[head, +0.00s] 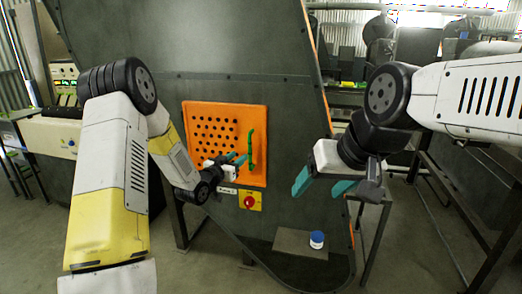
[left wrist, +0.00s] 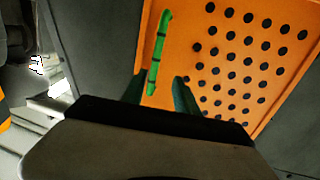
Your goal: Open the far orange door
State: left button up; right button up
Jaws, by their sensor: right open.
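The orange door (head: 215,112) is a perforated panel on the dark grey machine, and it looks closed. A green vertical bar handle (head: 251,150) is on its right side. The door (left wrist: 185,50) and handle (left wrist: 158,50) also show in the left wrist view. My left gripper (head: 240,160) is open just in front of the door, by the handle. In the left wrist view its two fingers (left wrist: 160,95) are apart, with the handle appearing between them; contact is unclear. My right gripper (head: 323,186) is open and empty, right of the door and away from it.
A red button on a yellow plate (head: 259,202) sits below the door. A white jar with a blue lid (head: 316,240) stands on a low ledge of the machine. A control unit (head: 50,135) is at the left, and dark metal frames (head: 490,215) stand at the right.

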aim_at(249, 151)
pick_arm(q)
jog(key=shift+h, duration=0.3)
jog(key=x, duration=0.8)
jog(key=shift+d+f, duration=0.25)
jog(key=shift+d, duration=0.3)
grip_shut()
dwell(0.6)
